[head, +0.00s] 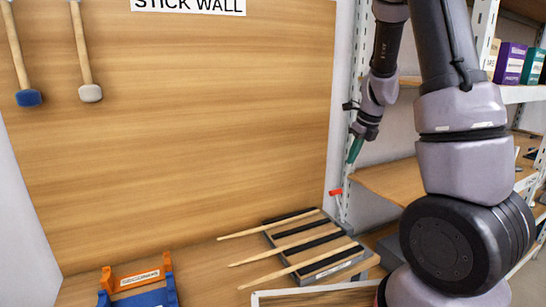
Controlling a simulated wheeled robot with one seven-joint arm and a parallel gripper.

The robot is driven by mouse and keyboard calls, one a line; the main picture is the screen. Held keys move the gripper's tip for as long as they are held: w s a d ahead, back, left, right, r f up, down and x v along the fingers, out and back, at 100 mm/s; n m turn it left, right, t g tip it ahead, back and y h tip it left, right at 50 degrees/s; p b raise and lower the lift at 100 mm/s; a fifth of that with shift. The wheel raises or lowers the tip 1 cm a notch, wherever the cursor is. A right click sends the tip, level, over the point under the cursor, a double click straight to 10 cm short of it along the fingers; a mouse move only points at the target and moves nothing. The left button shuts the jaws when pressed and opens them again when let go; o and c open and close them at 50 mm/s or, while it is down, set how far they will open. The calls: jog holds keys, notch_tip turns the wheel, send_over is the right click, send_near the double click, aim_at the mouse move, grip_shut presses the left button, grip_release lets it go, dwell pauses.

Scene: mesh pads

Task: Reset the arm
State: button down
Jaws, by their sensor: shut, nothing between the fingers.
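My arm (462,150) fills the right of the head view, bent up and over with its wrist hanging down. My gripper (354,152) has green fingers pointing down and slightly left. It is shut and holds nothing. It hangs in front of the shelf rack upright, to the right of the wooden wall board and above the table, apart from everything below.
A grey rack (340,262) with black strips carries several wooden sticks (266,228) on the table. An orange and blue holder (139,281) stands at front left. Two mallets (82,50) hang on the board (200,130). Shelves (385,180) stand behind my arm.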

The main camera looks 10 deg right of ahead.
jog(key=s+a+r+n+t, duration=0.2)
jog(key=s+a+r+n, duration=0.2)
jog(key=s+r+n, duration=0.6)
jog(key=s+a+r+n+t, duration=0.2)
jog(key=s+a+r+n, duration=0.2)
jog(key=s+r+n, duration=0.7)
jog(key=s+n, duration=0.2)
jog(key=n, duration=0.3)
jog(key=shift+s+a+n, duration=0.2)
jog(key=shift+n, duration=0.2)
